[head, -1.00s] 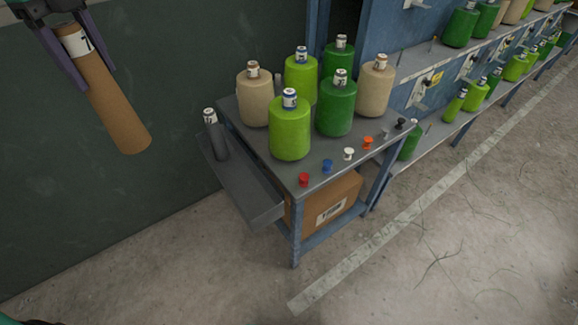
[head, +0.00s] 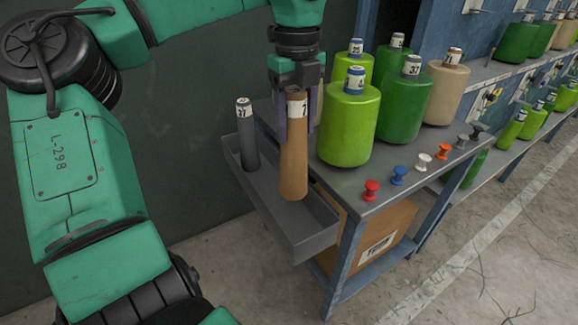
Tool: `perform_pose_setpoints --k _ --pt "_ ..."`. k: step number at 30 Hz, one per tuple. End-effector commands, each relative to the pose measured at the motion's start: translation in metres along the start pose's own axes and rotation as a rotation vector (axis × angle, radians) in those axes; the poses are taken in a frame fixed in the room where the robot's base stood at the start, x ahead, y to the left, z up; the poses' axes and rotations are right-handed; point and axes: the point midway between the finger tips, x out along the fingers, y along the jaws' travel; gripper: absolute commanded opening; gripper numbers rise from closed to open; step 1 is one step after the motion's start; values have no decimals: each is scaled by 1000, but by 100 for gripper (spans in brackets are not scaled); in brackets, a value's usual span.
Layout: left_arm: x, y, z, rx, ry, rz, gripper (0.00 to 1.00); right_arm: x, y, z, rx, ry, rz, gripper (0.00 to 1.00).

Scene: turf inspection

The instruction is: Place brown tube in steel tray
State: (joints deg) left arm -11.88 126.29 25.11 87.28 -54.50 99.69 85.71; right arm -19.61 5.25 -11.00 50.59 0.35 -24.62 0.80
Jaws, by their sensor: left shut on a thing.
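The brown tube (head: 294,165) is a tapered cardboard cone with a white label near its top. My left gripper (head: 297,115) is shut on its upper end and holds it nearly upright. The steel tray (head: 308,246) is a long grey trough on the left side of the table. The tube's lower end is over or inside the tray; I cannot tell whether it touches the floor of the tray. A dark grey tube (head: 247,140) with a white label stands at the tray's far end. My right gripper is not in view.
Green and beige yarn cones (head: 348,125) stand on the table (head: 350,186) just right of the gripper. Several coloured pegs (head: 371,190) line its front edge. A cardboard box (head: 375,235) sits on the shelf below. The tray's near end is empty.

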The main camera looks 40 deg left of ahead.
Motion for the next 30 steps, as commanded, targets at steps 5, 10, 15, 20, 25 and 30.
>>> perform_pose_setpoints --k 5,10,15,20,25,30 --pt "59 1 -1 2 5 2 0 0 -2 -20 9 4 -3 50" --pt "85 1 0 0 2 0 0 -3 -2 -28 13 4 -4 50" --pt "117 1 0 1 3 2 0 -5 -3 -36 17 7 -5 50" --pt "123 1 0 -1 0 -2 0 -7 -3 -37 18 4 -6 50" --pt "124 1 0 -1 0 -1 0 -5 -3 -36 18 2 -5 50" --pt "125 1 0 0 0 -1 88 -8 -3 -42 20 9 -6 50"
